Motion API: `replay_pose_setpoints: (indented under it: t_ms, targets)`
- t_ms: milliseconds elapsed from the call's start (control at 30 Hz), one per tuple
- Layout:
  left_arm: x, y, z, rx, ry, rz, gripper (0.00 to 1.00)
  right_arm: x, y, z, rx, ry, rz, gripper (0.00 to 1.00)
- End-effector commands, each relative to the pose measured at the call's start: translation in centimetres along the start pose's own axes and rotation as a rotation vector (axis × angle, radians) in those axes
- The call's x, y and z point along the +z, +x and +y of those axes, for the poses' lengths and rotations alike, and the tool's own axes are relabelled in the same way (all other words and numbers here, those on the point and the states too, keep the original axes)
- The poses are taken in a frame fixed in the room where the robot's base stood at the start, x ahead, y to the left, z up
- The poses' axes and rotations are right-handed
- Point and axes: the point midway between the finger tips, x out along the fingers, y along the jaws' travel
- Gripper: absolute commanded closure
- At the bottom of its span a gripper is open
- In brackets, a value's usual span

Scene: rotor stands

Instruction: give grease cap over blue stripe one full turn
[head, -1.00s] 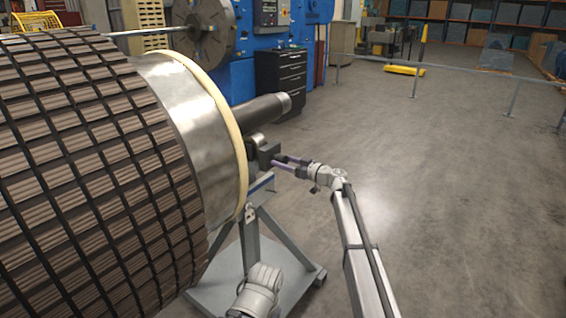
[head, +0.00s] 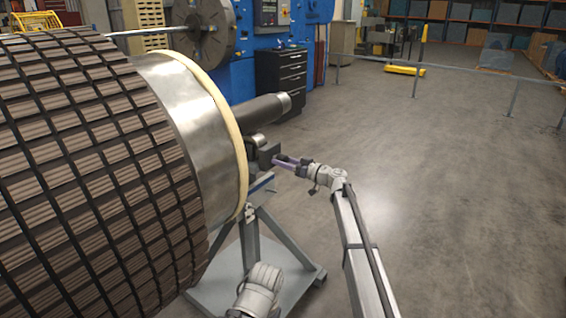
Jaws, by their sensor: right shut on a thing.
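A large rotor (head: 95,170) with a dark gridded surface fills the left side, with a bare metal drum and a cream ring at its end. Its dark shaft (head: 262,112) sticks out to the right. Below the shaft a dark block (head: 268,154) sits above the grey stand. A thin blue stripe (head: 262,183) shows on the stand under the block. My right gripper (head: 277,160) reaches in from the right to the block's face, its purple fingers shut together. The grease cap is too small and covered at the fingertips to make out. My left gripper is not in view.
The grey stand (head: 252,238) has splayed feet on the floor below the shaft. A black drawer cabinet (head: 281,80) and blue machine stand behind. A low rail (head: 450,72) crosses the back. The floor at right is clear.

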Motion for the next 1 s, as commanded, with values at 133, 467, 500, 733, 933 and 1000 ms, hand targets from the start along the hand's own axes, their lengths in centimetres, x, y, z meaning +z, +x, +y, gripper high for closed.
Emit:
replay_pose_setpoints:
  t_ms: [133, 467, 500, 733, 933, 1000]
  targets:
    - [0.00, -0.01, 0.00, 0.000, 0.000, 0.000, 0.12, 0.01, -0.02, -0.04, 0.000, 0.112, 0.000, 1.00]
    - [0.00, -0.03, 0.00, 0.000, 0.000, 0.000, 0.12, -0.01, -0.02, -0.08, 0.000, 0.334, -0.001, 1.00]
    - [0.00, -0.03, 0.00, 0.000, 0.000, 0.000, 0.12, -0.01, -0.02, -0.09, 0.000, 0.354, -0.001, 1.00]
    - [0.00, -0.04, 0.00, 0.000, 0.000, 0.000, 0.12, -0.01, -0.02, -0.09, 0.000, 0.436, 0.000, 1.00]
    - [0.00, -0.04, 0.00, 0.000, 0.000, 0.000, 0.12, -0.01, -0.03, -0.09, 0.000, 0.464, 0.000, 1.00]
    - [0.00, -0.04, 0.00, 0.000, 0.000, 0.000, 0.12, -0.01, -0.03, -0.10, 0.000, 0.466, 0.000, 1.00]
